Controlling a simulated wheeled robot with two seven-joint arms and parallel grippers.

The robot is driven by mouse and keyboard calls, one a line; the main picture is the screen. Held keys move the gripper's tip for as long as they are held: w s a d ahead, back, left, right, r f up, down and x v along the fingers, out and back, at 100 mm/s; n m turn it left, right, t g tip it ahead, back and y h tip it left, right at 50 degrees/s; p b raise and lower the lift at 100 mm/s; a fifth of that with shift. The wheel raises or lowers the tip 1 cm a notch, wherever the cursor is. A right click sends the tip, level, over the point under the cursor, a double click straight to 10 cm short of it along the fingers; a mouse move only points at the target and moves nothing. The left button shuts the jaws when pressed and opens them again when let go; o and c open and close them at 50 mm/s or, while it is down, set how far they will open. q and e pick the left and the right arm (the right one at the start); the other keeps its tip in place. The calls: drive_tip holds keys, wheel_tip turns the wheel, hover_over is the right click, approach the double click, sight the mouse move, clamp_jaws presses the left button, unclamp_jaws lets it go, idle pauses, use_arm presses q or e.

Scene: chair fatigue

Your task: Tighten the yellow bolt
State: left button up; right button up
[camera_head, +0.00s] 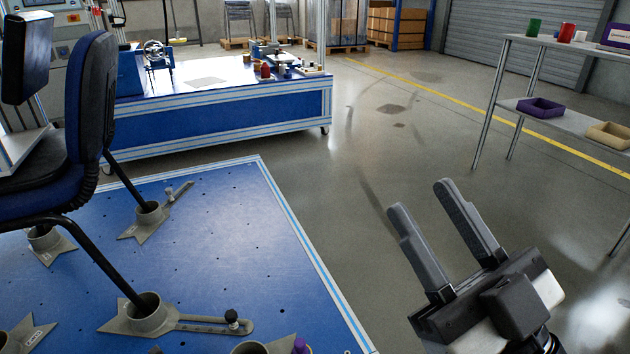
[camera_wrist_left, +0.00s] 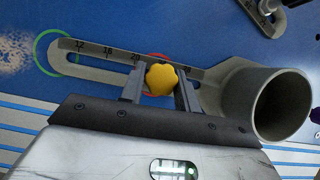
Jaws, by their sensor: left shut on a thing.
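The yellow bolt (camera_wrist_left: 161,79) has a lobed, knob-like head. In the left wrist view it sits over the slotted grey arm of a clamp (camera_wrist_left: 105,58), which bears number marks. My left gripper (camera_wrist_left: 160,88) is shut on the yellow bolt, with one finger on each side of its head. A hollow grey cup (camera_wrist_left: 282,105) stands at the right end of the slotted arm. The left gripper and the yellow bolt are not seen in the head view. My right gripper (camera_head: 420,200) is open and empty above the floor, right of the blue platform.
A blue chair (camera_head: 85,110) stands on the blue platform (camera_head: 240,230), its legs in grey cups. Another clamp (camera_head: 150,315) carries a black knob (camera_head: 232,317). A purple knob (camera_head: 301,346) shows at the bottom edge. A shelf (camera_head: 575,115) stands at right. The middle floor is clear.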

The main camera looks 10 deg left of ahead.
use_arm(q)
drive_tip(key=shift+a+m+h, duration=0.25)
drive_tip(key=shift+m+h, duration=0.15)
drive_tip(key=shift+m, duration=0.6)
drive_tip(key=shift+d+m+t+h, duration=0.1)
drive_tip(key=shift+m+t+h, duration=0.25)
drive_tip(key=shift+m, duration=0.65)
drive_tip(key=o, duration=1)
drive_tip(key=shift+s+r, duration=0.1)
